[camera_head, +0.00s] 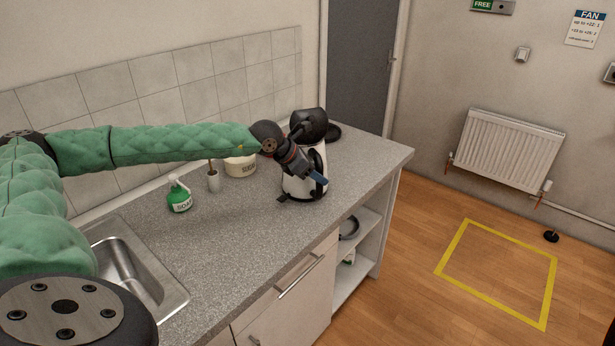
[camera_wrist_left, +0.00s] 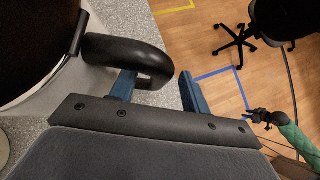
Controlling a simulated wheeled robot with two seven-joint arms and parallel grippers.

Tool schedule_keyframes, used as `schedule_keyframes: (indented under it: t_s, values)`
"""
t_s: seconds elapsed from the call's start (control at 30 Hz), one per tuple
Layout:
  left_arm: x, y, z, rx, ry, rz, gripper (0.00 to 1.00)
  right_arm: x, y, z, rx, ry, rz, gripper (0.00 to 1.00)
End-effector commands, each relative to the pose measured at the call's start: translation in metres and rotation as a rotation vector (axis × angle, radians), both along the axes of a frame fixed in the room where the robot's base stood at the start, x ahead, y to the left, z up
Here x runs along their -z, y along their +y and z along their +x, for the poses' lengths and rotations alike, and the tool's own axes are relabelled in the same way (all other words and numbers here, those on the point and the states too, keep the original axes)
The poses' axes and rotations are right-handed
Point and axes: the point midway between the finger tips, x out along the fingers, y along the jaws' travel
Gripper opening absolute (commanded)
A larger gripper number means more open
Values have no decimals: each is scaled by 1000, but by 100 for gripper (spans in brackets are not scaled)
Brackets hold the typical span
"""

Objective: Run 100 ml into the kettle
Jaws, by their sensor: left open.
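The kettle (camera_head: 303,184), white with black parts, stands on the grey counter (camera_head: 240,235) near its right end. My left gripper (camera_head: 320,180) is at its handle side, with blue fingers open. In the left wrist view the black handle (camera_wrist_left: 130,50) reaches between the fingers of the left gripper (camera_wrist_left: 160,90), with a gap to the right finger. The kettle's inside and water level are hidden. The sink (camera_head: 150,275) is at the lower left, partly behind my arm; no tap shows. My right gripper (camera_wrist_left: 264,116) is small and far off at the right of the wrist view.
A green soap bottle (camera_head: 180,197), a small white pot with a brush (camera_head: 213,183) and a cream labelled tub (camera_head: 240,166) stand between sink and kettle. Open shelves (camera_head: 352,245) lie below the counter's right end. The floor beyond is mostly clear; an office chair (camera_wrist_left: 250,30) stands there.

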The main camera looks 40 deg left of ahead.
Motion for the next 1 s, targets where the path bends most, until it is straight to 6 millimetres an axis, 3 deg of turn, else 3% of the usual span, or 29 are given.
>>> schedule_keyframes:
  t_s: [0.37, 0.6, 1.0]
  values:
    - [11, -6, 9, 0, -2, 1, 45, 2, 0, 4, 0, -8, 1, 36]
    - [11, -6, 9, 1, -1, 0, 0, 3, 0, 1, 0, -4, 1, 36]
    - [10, -6, 9, 0, -2, 1, 0, 4, -1, -3, -1, 2, -1, 36]
